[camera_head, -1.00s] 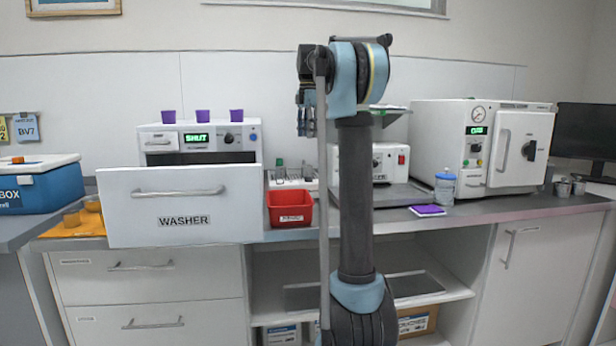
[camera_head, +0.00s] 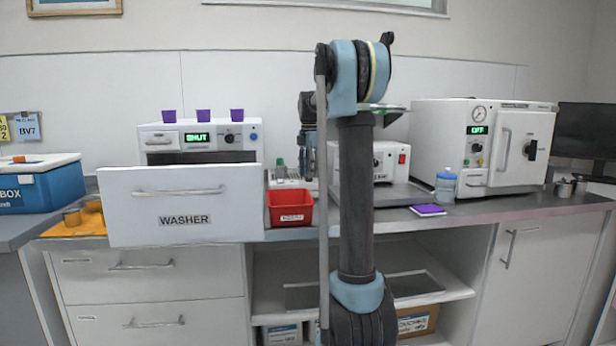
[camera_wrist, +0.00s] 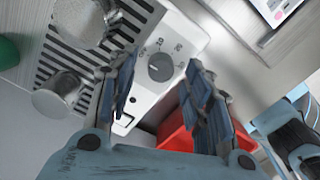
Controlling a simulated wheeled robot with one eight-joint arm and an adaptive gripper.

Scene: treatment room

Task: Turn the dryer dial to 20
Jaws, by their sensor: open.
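The dryer dial (camera_wrist: 160,67) is a round grey knob on a white panel, with small printed numbers around it. I cannot read its setting for sure. The dryer body (camera_wrist: 140,112) has a dark slotted top. It shows small behind the red bin in the head view (camera_head: 284,183), where its dial cannot be made out. My gripper (camera_wrist: 161,65) is open and empty, with one finger on each side of the dial in the wrist view. I cannot tell whether the fingers touch it. In the head view my gripper (camera_head: 309,170) hangs pointing down by the dryer.
Metal cups (camera_wrist: 60,96) stand on the slotted top. A red bin (camera_head: 290,210) sits in front of the dryer. The washer drawer (camera_head: 182,205) juts out at left. A white device (camera_head: 390,165) stands right of my gripper, with a blue-capped bottle (camera_head: 445,187) beyond.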

